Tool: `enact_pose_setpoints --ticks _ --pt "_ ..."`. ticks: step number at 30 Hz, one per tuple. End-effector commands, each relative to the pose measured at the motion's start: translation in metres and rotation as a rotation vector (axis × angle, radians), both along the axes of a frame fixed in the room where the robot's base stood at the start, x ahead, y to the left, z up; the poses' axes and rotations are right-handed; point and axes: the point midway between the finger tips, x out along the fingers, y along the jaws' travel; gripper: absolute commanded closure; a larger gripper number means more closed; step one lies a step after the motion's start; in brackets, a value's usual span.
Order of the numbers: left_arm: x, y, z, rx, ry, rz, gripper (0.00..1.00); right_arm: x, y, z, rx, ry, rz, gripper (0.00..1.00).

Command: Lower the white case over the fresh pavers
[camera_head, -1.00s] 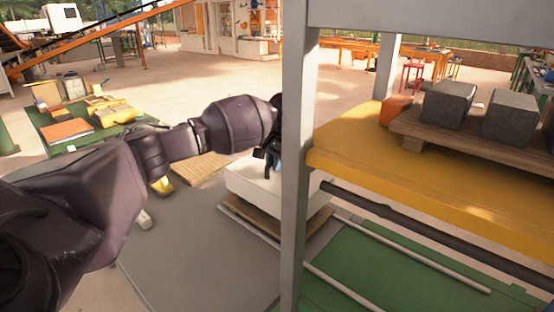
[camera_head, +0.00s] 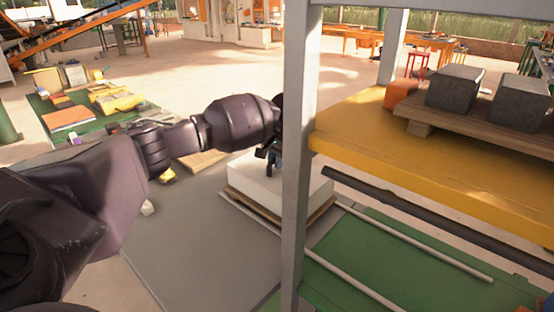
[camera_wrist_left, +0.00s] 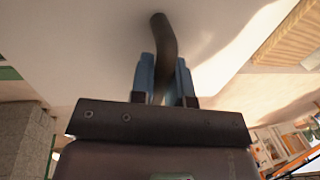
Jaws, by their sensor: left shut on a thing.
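The white case (camera_head: 258,184) is a pale box, partly hidden behind a grey post. It is over a wooden board (camera_head: 318,213), with its lower edge close to or on that board; I cannot tell if a gap is left. My left gripper (camera_head: 273,162) is above the case. In the left wrist view, its blue fingers (camera_wrist_left: 165,83) are shut on a dark curved handle (camera_wrist_left: 165,48) on the case's white top (camera_wrist_left: 75,45). Any pavers under the case are hidden. My right gripper is out of view.
The grey post (camera_head: 298,150) stands directly right of my left gripper. A yellow shelf (camera_head: 360,135) at right carries grey blocks (camera_head: 453,88) on a wooden plank. A dark bar (camera_head: 420,225) runs below it. A green table (camera_head: 40,105) with items stands at left.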

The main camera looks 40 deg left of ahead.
Motion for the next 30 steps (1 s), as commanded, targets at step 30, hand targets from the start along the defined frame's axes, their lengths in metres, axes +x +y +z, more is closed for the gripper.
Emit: enact_pose_setpoints --ticks 30 --pt "0.0003 -0.0002 -0.0065 0.0 -0.001 0.0 0.72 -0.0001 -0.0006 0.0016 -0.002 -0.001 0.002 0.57"
